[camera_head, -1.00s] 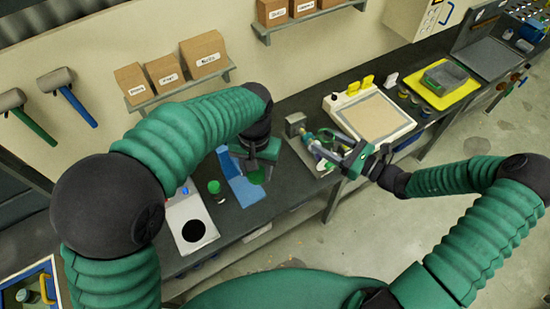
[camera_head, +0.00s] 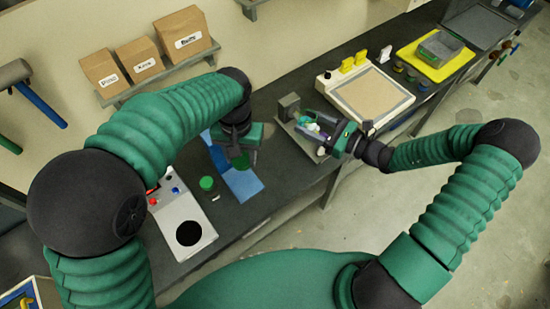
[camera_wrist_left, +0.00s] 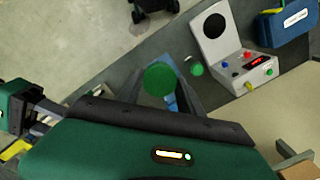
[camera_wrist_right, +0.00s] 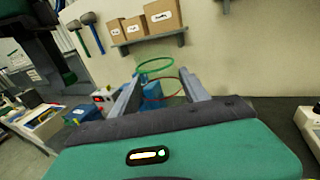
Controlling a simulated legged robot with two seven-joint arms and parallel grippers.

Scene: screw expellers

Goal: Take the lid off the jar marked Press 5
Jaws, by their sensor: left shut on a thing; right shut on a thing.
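My left gripper (camera_head: 240,154) is shut on a green lid (camera_head: 241,162) above the blue mat (camera_head: 243,186). In the left wrist view the green lid (camera_wrist_left: 160,78) shows as a round disc between the fingers; anything under it is hidden. My right gripper (camera_head: 322,131) is shut, apart from the left one, near a small grey fixture. In the right wrist view a clear jar (camera_wrist_right: 160,90) with a green ring at its top and a red ring lower down is between the fingers. It looks open at the top. No Press 5 marking is readable.
Another green-topped item (camera_head: 207,183) stands beside a white device (camera_head: 185,225) with a black disc. A grey fixture (camera_head: 288,107) and a beige-topped tray (camera_head: 372,92) lie to the right. Labelled boxes (camera_head: 140,60) sit on a wall shelf. The bench's front edge is close.

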